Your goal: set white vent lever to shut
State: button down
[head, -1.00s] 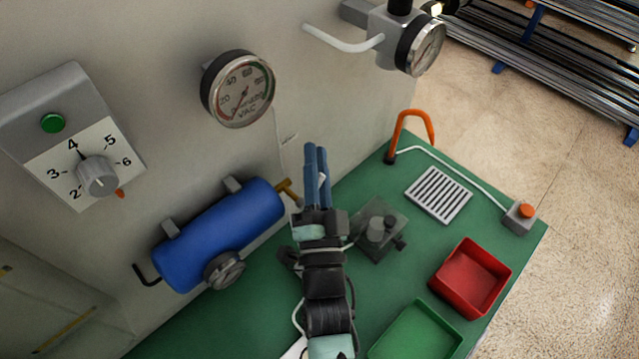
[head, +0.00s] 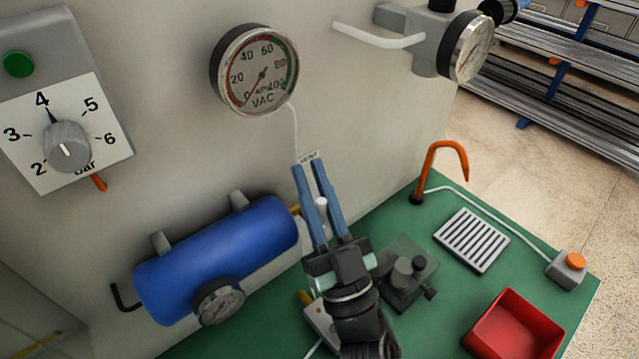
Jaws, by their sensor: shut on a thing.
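My gripper (head: 309,172) has two blue fingers pointing up the picture, towards the pale wall panel. They are slightly apart, with the rounded white tip of the vent lever (head: 321,203) between them. The gripper is shut on this lever. The rest of the lever is hidden behind the fingers and the gripper body, so its angle cannot be told. A small printed label (head: 308,157), too small to read surely, shows on the panel just beyond the fingertips.
A blue tank (head: 215,255) is left of my gripper, below a vacuum gauge (head: 254,70). A grey block (head: 408,272) is close on the right. A second white handle (head: 378,38) juts out at upper right. An orange hook (head: 432,165) and red bin (head: 515,325) stand farther right.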

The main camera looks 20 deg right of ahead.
aim_at(322, 217)
jog(key=shift+s+a+n+y, duration=0.1)
jog(key=shift+a+n+y, duration=0.05)
jog(key=shift+n+y, duration=0.6)
jog(key=c, duration=0.8)
grip_release()
jog(key=shift+c, duration=0.2)
jog(key=shift+f, duration=0.1)
jog(key=b+v, duration=0.2)
jog(key=v, duration=0.3)
jog(key=shift+s+f, duration=0.2)
jog(key=shift+s, duration=0.15)
jog(key=s+d+b, duration=0.1)
jog(key=s+d, duration=0.1)
jog(key=s, duration=0.9)
jog(key=shift+r, duration=0.3)
jog(key=shift+s, duration=0.1)
